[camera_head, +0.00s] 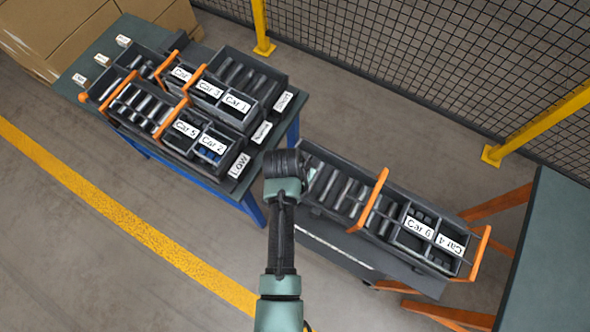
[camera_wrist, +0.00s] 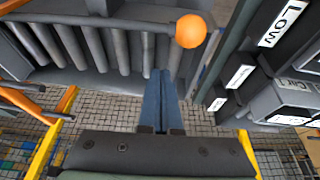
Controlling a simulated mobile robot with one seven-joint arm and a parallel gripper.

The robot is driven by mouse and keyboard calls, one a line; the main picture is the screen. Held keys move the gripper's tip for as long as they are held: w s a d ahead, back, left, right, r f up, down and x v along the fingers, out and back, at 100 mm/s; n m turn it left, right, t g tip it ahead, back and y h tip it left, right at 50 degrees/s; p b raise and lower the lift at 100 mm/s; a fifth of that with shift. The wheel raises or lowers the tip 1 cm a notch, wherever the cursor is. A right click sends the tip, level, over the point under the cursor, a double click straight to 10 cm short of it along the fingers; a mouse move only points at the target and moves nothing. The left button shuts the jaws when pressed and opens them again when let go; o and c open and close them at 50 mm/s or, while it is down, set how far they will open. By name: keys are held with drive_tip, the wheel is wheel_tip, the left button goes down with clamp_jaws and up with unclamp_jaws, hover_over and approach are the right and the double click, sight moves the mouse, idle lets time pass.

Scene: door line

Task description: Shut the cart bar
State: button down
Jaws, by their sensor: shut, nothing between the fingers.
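The cart (camera_head: 335,160) holds a dark grey tray of rollers and bins marked Car 6 (camera_head: 419,227) and Car 4 (camera_head: 450,244). In the wrist view a grey bar (camera_wrist: 85,22) runs along the tray's edge, with an orange ball (camera_wrist: 190,31) at its right end. I cannot tell for sure whether this is the cart bar or whether it is shut. My gripper (camera_wrist: 160,80) has its two blue fingers together and empty, pointing at the tray just below the ball. In the head view my wrist (camera_head: 287,172) covers the tray's left end and hides the fingers.
A blue-legged table (camera_head: 90,62) at upper left carries racks of bins and signs such as LOW (camera_head: 239,166). A green-topped table (camera_head: 555,255) with orange legs stands at right. Mesh fence (camera_head: 450,60) runs behind. Floor at lower left is clear.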

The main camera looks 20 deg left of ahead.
drive_tip(key=s, duration=0.1)
drive_tip(key=s+a+p, duration=0.1)
drive_tip(key=s, duration=0.1)
drive_tip(key=shift+s+f, duration=0.1)
drive_tip(key=shift+s, duration=0.05)
drive_tip(key=shift+s+a+f, duration=0.1)
drive_tip(key=shift+s+f, duration=0.05)
drive_tip(key=shift+s+p, duration=0.15)
drive_tip(key=shift+p, duration=0.15)
